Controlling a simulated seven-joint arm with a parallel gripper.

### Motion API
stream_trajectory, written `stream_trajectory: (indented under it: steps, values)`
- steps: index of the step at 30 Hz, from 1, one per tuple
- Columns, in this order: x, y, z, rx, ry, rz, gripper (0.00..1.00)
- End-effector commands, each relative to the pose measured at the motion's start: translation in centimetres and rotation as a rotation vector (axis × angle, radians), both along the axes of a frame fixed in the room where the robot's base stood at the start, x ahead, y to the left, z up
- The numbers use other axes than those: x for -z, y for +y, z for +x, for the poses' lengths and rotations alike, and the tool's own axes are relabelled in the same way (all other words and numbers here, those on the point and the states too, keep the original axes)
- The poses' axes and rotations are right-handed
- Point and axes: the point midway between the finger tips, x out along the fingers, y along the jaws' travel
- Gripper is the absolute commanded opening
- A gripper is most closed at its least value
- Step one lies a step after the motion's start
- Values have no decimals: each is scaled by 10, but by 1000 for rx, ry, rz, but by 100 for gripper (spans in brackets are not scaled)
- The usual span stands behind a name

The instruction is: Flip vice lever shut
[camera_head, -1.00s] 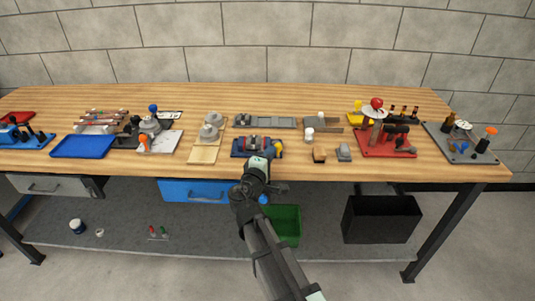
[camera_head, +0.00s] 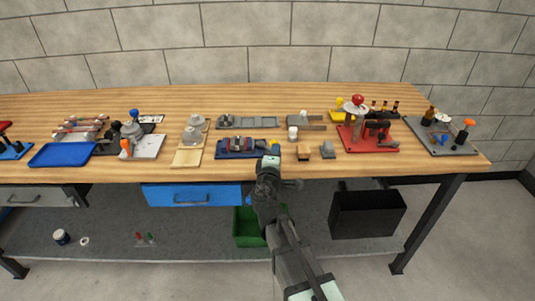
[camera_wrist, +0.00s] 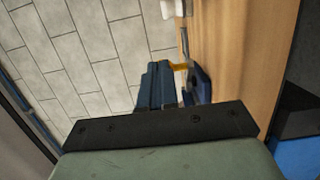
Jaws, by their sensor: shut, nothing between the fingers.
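The vice (camera_head: 237,155) has a blue base and stands at the front edge of the bench, with red and grey parts on it. In the wrist view its blue base (camera_wrist: 200,88) shows right of my fingers. A yellow piece, likely the vice lever (camera_wrist: 180,66), shows beside my fingertips; I cannot tell if they touch.
A wooden block (camera_head: 302,152) and a small grey block (camera_head: 327,154) stand close right of my gripper. A red base plate (camera_head: 370,142) with a red-knobbed fixture is further right. A grey slotted plate (camera_head: 248,123) lies behind the vice. A blue drawer (camera_head: 192,195) is below.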

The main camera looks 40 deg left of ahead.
Motion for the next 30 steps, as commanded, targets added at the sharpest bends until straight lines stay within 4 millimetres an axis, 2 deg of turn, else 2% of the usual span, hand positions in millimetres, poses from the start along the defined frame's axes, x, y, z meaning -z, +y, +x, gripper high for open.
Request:
stream_trajectory:
  steps: [15,22,30]
  values:
    - [0,-3,46,1,-1,0,0]
    - [0,-1,57,1,-1,-1,0]
    - [0,-1,60,0,-1,-1,0]
